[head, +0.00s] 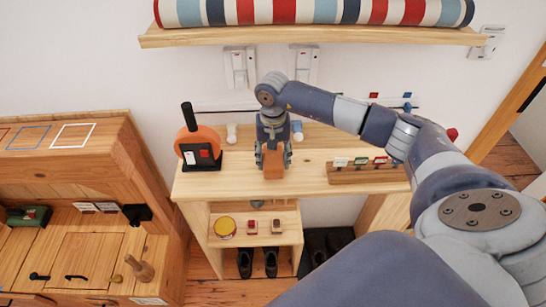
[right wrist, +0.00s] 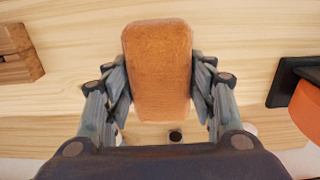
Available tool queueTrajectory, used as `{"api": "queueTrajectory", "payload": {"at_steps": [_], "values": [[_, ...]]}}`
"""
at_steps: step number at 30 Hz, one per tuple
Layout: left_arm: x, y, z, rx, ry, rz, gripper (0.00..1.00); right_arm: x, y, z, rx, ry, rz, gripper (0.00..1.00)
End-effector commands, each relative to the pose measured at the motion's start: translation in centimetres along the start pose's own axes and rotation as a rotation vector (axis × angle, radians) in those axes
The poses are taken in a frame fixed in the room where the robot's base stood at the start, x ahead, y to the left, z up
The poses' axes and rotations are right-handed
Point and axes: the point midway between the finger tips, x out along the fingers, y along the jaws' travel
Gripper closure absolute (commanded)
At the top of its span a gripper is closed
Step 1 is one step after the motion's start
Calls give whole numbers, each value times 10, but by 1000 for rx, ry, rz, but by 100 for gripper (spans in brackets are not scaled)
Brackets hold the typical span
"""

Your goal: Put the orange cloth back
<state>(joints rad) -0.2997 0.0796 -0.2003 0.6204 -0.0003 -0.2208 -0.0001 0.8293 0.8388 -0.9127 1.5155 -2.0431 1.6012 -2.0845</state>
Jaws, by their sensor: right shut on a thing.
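The orange cloth (head: 273,166) looks like a folded, rounded block in orange-brown. It is at the middle of the pale wooden tabletop (head: 318,150). My right gripper (head: 273,158) is shut on it from above. In the right wrist view the cloth (right wrist: 160,72) stands between the two fingers of the gripper (right wrist: 160,84), with a finger against each side. I cannot tell whether its underside touches the tabletop. My left gripper is not in view.
An orange disc on a black stand (head: 202,147) stands left of the gripper. A wooden rack (head: 352,176) with coloured pieces is to the right. A striped roll (head: 310,11) lies on the wall shelf (head: 330,36) above. Bare tabletop lies between the gripper and both neighbours.

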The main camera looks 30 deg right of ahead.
Motion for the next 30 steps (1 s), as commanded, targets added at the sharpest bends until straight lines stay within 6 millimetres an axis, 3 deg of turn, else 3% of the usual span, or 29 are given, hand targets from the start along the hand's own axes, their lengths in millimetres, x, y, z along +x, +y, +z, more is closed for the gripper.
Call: {"api": "queueTrajectory", "payload": {"at_steps": [2, 14, 15, 17, 30], "values": [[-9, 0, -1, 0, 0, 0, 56, 8, 0, 1, 1, -4, 0, 71], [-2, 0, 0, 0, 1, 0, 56, 17, 0, 0, 1, 1, -1, 71], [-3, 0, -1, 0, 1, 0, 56, 16, 0, 0, 1, 1, -1, 42], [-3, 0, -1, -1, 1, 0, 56, 16, 0, 0, 1, 0, -1, 29], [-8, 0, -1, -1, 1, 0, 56, 11, 0, 0, 1, 0, -1, 29]]}}
